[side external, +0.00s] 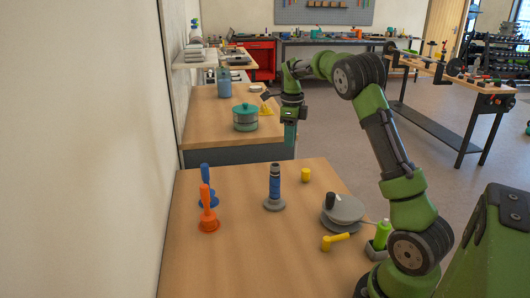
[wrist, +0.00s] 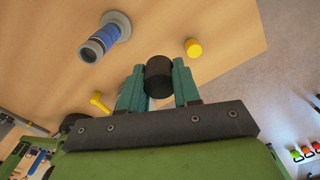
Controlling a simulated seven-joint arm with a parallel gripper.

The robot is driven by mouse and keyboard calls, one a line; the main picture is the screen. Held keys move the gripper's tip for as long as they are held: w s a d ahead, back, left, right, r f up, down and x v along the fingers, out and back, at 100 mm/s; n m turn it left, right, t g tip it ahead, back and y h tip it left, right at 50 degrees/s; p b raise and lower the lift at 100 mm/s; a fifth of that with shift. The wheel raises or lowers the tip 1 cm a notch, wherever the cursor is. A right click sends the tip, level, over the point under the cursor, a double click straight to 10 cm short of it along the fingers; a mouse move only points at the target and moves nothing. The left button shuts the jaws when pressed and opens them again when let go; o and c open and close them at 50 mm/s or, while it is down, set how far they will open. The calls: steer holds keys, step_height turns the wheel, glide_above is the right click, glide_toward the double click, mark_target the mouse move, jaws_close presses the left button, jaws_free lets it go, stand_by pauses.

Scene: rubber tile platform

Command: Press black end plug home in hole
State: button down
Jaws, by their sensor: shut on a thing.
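My gripper (side external: 289,140) is above the far edge of the near table in the side external view. In the wrist view its two green fingers (wrist: 158,88) are shut on the black end plug (wrist: 159,74), a short dark cylinder. A blue and grey tube (side external: 274,186) stands upright on a round grey foot, below and left of my gripper. In the wrist view the tube (wrist: 107,38) shows a grey ring at its upper end with a darker opening. The plug is apart from the tube. I cannot make out the plug in the side external view.
A yellow cylinder (side external: 305,175) stands right of the tube. A grey disc with a black knob (side external: 342,208), a yellow hammer-like piece (side external: 335,241) and a green bottle (side external: 382,235) are at the right. Orange (side external: 208,212) and blue (side external: 207,188) handled pieces stand at the left. The table front is clear.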

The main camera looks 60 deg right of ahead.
steer(key=a+r+n, duration=0.2)
steer(key=a+r, duration=0.1)
steer(key=a, duration=0.6)
steer(key=shift+s+a+r, duration=0.15)
steer(key=shift+s+a, duration=0.15)
steer(key=shift+s, duration=0.15)
steer(key=shift+f, duration=2.1)
steer(key=shift+f, duration=0.3)
steer(key=shift+f, duration=0.35)
steer(key=shift+f, duration=0.3)
stand_by(1.4)
